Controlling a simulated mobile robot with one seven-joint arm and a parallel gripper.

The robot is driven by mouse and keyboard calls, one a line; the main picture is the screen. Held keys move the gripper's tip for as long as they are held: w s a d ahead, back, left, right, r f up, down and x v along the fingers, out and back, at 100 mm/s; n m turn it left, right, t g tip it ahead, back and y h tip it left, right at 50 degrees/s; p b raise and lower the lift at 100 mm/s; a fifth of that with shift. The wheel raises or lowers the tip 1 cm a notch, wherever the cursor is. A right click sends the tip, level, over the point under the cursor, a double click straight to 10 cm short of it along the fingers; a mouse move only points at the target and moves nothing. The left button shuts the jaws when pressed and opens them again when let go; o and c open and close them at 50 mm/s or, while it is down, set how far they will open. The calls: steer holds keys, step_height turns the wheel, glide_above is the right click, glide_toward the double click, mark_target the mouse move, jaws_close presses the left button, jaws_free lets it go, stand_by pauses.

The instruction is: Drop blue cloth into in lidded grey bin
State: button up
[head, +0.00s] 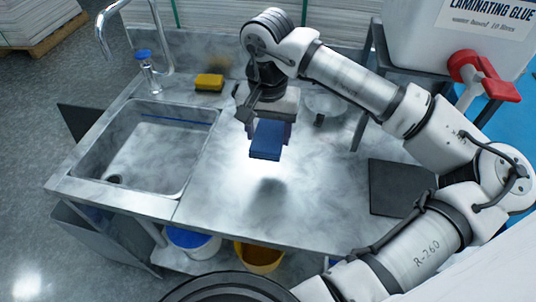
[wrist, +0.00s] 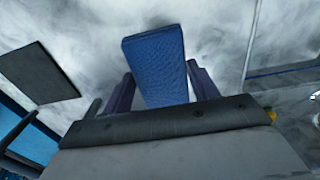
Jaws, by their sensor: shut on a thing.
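The blue cloth (head: 266,141) is a small folded block with a flat face. My gripper (head: 268,130) is shut on it and holds it above the steel worktop, right of the sink; a shadow lies on the worktop below. In the wrist view the cloth (wrist: 157,62) sticks out between the two fingers of my gripper (wrist: 161,88). A grey box-like body (head: 105,240) stands low below the sink's front left corner, partly hidden by the worktop. I cannot tell whether it is the lidded grey bin, and no lid is clear on it.
The sink (head: 150,150) is at left with a tap (head: 103,35) and a yellow sponge (head: 209,82) behind. A dark mat (head: 392,185) lies at right. A white glue container (head: 440,45) stands back right. Buckets, one yellow (head: 258,259), stand under the worktop. The middle worktop is clear.

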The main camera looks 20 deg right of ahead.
steer(key=p, duration=0.2)
glide_above(268, 170)
step_height(268, 170, down, 9)
steer(key=shift+r, duration=0.15)
steer(key=shift+f, duration=0.45)
steer(key=shift+f+b, duration=0.2)
steer(key=shift+b, duration=0.3)
steer(key=o, duration=1)
steer(key=shift+r, duration=0.1)
steer(key=shift+o, duration=0.2)
